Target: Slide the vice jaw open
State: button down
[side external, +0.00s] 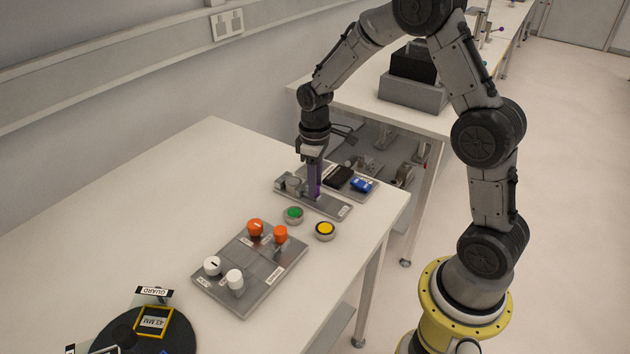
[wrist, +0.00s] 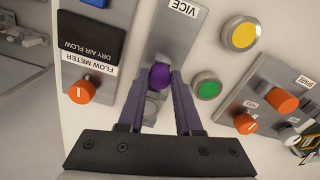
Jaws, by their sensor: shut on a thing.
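The vice is a grey metal plate (side external: 332,205) labelled VICE, lying on the table near its right edge; its plate also shows in the wrist view (wrist: 185,20). A round purple knob (wrist: 160,75) stands on the vice. My gripper (wrist: 161,80) has its two purple fingers on either side of this knob, shut on it. In the side external view my gripper (side external: 314,192) points straight down at the vice, and its fingers hide the knob. A grey metal part of the vice (wrist: 152,107) shows between the fingers; how far the jaw is open I cannot tell.
A green button (side external: 293,214) and a yellow button (side external: 325,231) sit close to the vice. The flow meter panel, with a black block (side external: 338,178) and blue part (side external: 361,185), lies just behind it. A panel with orange and white knobs (side external: 262,268) is in front.

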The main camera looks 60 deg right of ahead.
jog(key=shift+r, duration=0.1)
jog(key=shift+s, duration=1.3)
jog(key=c, duration=0.6)
grip_release()
notch_tip(320, 180, up, 14)
jog(key=shift+f, duration=0.1)
jog(key=shift+a, duration=0.1)
